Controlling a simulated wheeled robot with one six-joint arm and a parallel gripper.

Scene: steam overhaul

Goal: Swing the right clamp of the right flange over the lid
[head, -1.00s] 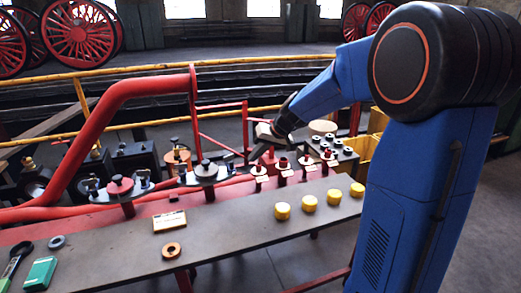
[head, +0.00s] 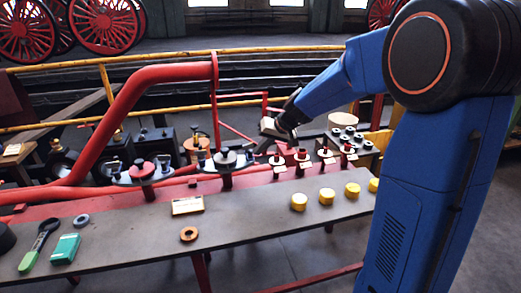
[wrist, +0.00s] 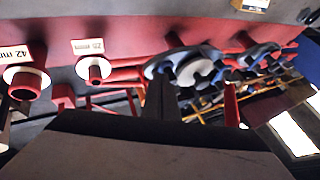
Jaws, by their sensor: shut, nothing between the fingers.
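The right flange (head: 226,170) stands on a red post on the bench, with a grey lid (head: 226,158) and a dark knob on top. Its right clamp (head: 248,155) is small and dark, at the flange's right edge. In the wrist view the same flange and its pale lid (wrist: 194,71) show past the finger. My gripper (head: 260,148) is shut and empty, just right of the right clamp. In the wrist view its dark finger (wrist: 160,100) overlaps the flange's near edge and hides part of it. I cannot tell whether it touches the clamp.
The left flange with a red lid (head: 142,170) stands to the left. Several short red pipe stubs (head: 302,155) stand right of my gripper. Yellow caps (head: 299,201), a sign (head: 187,205) and a brown ring (head: 189,234) lie on the bench front.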

